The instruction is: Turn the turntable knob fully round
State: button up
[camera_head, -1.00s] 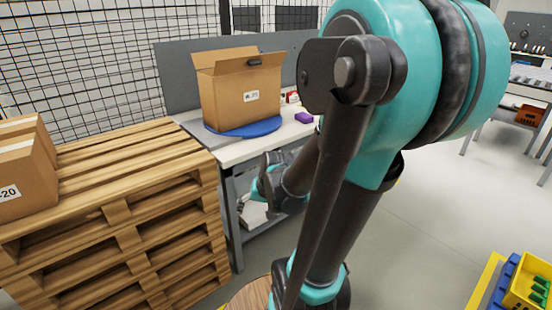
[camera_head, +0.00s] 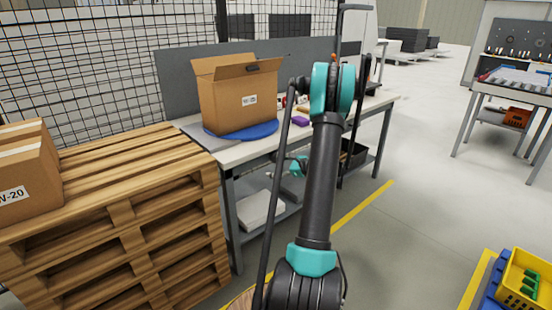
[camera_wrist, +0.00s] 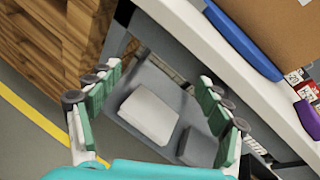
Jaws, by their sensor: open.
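The turntable (camera_head: 268,131) is a blue disc on the workbench with an open cardboard box (camera_head: 222,105) standing on it. Its blue rim (camera_wrist: 240,42) also shows at the top of the wrist view, with the box (camera_wrist: 280,25) above it. I cannot make out a knob on it in either view. My gripper (camera_wrist: 155,95) is open and empty, its green-padded fingers spread left and right in the wrist view. It is in front of the bench's front edge, apart from the turntable. In the head view it is partly hidden behind my arm.
The workbench (camera_head: 240,152) has a lower shelf with a pale box (camera_head: 260,211). A purple block (camera_head: 300,121) lies right of the turntable. Stacked wooden pallets (camera_head: 110,190) with a carton (camera_head: 30,170) stand left. Open floor (camera_head: 420,210) lies right.

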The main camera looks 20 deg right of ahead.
aim_at(274, 156)
jog(key=d+f+m+t, duration=0.2)
jog(key=d+f+m, duration=0.15)
jog(key=d, duration=0.35)
jog(key=d+f+m+t, duration=0.2)
jog(key=d+m+t, duration=0.15)
jog(key=d, duration=0.35)
jog(key=shift+m+g, duration=0.4)
jog(key=shift+g, duration=0.05)
jog(key=x, duration=1.8)
jog(key=shift+r, duration=0.1)
jog(key=c, duration=1.2)
